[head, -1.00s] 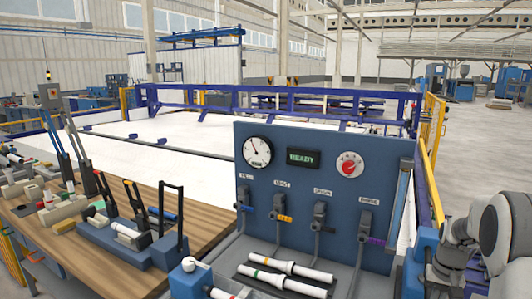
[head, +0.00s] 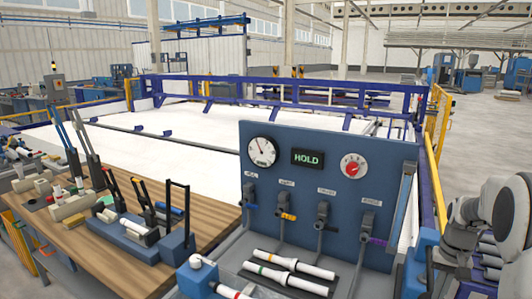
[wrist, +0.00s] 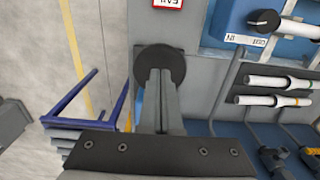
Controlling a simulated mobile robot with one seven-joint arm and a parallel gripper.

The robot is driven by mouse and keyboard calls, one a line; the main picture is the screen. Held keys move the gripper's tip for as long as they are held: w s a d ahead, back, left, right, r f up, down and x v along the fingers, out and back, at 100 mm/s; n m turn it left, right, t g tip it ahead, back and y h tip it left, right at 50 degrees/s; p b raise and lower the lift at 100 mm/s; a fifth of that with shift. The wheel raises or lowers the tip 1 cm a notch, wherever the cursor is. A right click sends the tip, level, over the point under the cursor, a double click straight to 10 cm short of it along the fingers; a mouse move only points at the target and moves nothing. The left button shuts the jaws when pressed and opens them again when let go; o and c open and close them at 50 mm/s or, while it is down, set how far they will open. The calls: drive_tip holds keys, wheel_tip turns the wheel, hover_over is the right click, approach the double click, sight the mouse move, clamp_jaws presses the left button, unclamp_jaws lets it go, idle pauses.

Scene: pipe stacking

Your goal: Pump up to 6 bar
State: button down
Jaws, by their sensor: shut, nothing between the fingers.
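A blue test panel (head: 335,150) stands at the right of the bench in the head view. It carries a round white gauge (head: 262,151), a dark display (head: 308,158) reading HOLD and a dial with a red knob (head: 353,166). The gauge figures are too small to read. Several valves with coloured levers, such as an orange one (head: 287,216), sit below. In the wrist view my gripper (wrist: 161,78) is shut and empty, its fingers pointing at a black round disc (wrist: 160,55). I cannot tell whether they touch. The fingertips are hidden from the head view.
White pipes (head: 290,263) with coloured bands lie on a dark rack before the panel. A wooden bench (head: 100,255) with clamps and fittings is on the left. A blue railing (head: 280,90) runs behind. A yellow post (head: 436,125) stands at the right.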

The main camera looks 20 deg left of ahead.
drive_tip(key=shift+f+b, duration=2.7)
drive_tip(key=shift+f, duration=2)
wheel_tip(320, 180, up, 10)
drive_tip(key=p, duration=0.6)
drive_tip(key=shift+s, duration=0.1)
drive_tip(key=shift+f, duration=0.1)
drive_tip(key=shift+w+f+b, duration=0.15)
drive_tip(key=shift+f+b, duration=1.1)
drive_tip(key=shift+f, duration=0.9)
drive_tip(key=shift+w+f+b, duration=0.1)
drive_tip(key=shift+f+b, duration=1.1)
drive_tip(key=shift+f, duration=1.05)
drive_tip(key=r+p, duration=0.1)
drive_tip(key=r, duration=0.2)
drive_tip(key=r+p, duration=0.2)
drive_tip(key=s+r+p, duration=0.1)
drive_tip(key=r+p, duration=0.1)
drive_tip(key=r, duration=0.1)
drive_tip(key=shift+r, duration=0.35)
drive_tip(key=shift+w, duration=0.1)
